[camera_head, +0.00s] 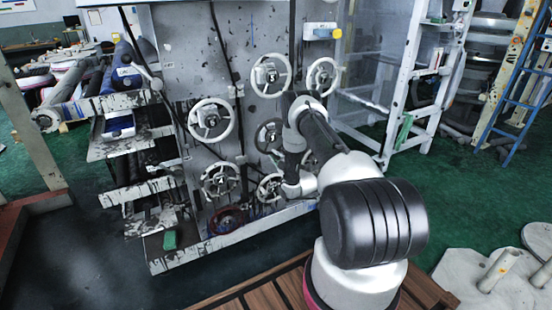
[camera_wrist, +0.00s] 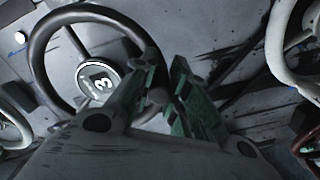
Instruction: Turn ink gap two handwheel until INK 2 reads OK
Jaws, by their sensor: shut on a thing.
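In the wrist view a dark grey handwheel (camera_wrist: 41,58) with spokes fills the upper left. Its round hub plate (camera_wrist: 101,84) bears a tilted digit that looks like a 3. My gripper (camera_wrist: 165,97) has green fingers, shut on the right side of the wheel's rim; the exact contact is partly hidden. In the head view my arm covers the gripper and part of the panel (camera_head: 185,65). Several handwheels show there, among them a pale upper-left one (camera_head: 193,108) and a top middle one (camera_head: 271,55). I cannot read any INK 2 display.
Pale wheel rims stand close by in the wrist view, at right (camera_wrist: 282,60) and lower left. In the head view a rack of rollers (camera_head: 115,150) is left of the panel. A white frame (camera_head: 400,75) and blue ladder (camera_head: 520,85) stand right. Green floor (camera_head: 455,190) lies open at right.

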